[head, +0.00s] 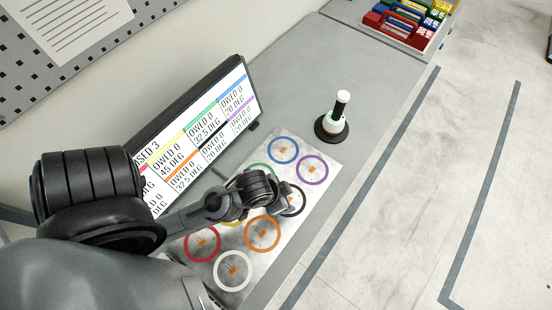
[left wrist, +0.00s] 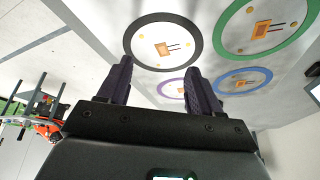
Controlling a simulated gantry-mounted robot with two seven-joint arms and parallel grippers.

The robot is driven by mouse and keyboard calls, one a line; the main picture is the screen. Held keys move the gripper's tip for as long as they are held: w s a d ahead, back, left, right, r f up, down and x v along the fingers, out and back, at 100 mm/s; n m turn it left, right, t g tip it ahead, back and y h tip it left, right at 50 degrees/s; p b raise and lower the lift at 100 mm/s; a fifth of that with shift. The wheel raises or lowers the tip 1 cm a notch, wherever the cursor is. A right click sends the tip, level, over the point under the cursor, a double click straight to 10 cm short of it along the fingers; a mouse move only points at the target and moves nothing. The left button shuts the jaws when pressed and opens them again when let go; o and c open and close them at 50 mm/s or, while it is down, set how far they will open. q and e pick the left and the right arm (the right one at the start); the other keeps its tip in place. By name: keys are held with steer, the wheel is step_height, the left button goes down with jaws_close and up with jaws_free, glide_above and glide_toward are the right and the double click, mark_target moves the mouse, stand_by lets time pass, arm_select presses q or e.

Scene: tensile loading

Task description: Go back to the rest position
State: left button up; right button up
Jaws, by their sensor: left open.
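My left arm reaches in from the lower left in the head view, and its gripper (head: 287,198) is over the pale board (head: 262,262), by the black ring (head: 304,203). In the left wrist view the two dark fingers of this gripper (left wrist: 158,75) stand apart with nothing between them. The black ring (left wrist: 126,45), green ring (left wrist: 222,42) and blue ring (left wrist: 262,72) show beyond the fingers. Each ring surrounds a small orange piece with thin leads. The arm partly hides the black, green and yellow rings in the head view. My right gripper is not in view.
A screen (head: 205,128) with coloured rows stands behind the board. A black-based stand with a white top (head: 341,99) is on the grey bench (head: 300,75) beyond the board. Open floor lies right.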

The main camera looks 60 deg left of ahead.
arm_select(q)
steer(key=s, duration=0.1)
steer(key=s+g, duration=0.1)
steer(key=shift+s+d+r, duration=0.2)
steer(key=shift+s, duration=0.15)
step_height(320, 180, up, 22)
steer(key=p, duration=2.1)
steer(key=shift+f+p, duration=0.15)
steer(key=shift+p, duration=0.15)
